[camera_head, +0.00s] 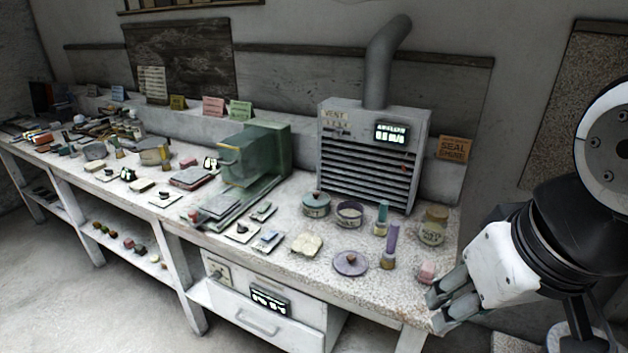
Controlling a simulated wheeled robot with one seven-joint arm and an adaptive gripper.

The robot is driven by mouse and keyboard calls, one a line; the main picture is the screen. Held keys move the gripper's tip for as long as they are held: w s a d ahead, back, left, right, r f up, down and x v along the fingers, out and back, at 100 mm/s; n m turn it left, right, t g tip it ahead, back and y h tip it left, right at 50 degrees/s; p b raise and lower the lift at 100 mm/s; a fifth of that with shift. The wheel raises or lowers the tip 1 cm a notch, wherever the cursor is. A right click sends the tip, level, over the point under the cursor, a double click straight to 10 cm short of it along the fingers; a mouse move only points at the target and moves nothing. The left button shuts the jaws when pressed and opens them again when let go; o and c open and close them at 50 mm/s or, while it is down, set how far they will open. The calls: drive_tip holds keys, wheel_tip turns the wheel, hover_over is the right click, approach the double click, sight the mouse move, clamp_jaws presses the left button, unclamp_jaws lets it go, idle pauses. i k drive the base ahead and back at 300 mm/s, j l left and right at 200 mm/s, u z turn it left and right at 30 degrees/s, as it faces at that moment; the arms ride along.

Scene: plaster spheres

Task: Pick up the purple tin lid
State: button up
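The purple tin lid (350,263) is a flat round disc with a small dark knob. It lies on the speckled bench top (300,268) near the front edge, toward the right end. An open tin (349,214) with a purple tint stands behind it, apart from it. My gripper (444,312) is at the bench's right front corner, to the right of the lid and apart from it. Its fingers point left and down. They overlap in this view, so the gap between them is unclear.
A purple-handled brush or tool (390,246) stands just right of the lid. A pink block (427,273) lies between it and my gripper. A jar (434,226) and a lidded teal tin (316,204) stand behind. A pale sponge-like lump (306,244) lies left. A vent box (372,150) stands at the back.

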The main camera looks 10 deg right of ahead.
sight(347, 263)
drive_tip(key=i+j+z, duration=0.15)
drive_tip(key=j, duration=0.25)
drive_tip(key=i+j+z, duration=0.15)
drive_tip(key=j, duration=0.2)
drive_tip(key=j+z, duration=0.2)
drive_tip(key=j, duration=0.2)
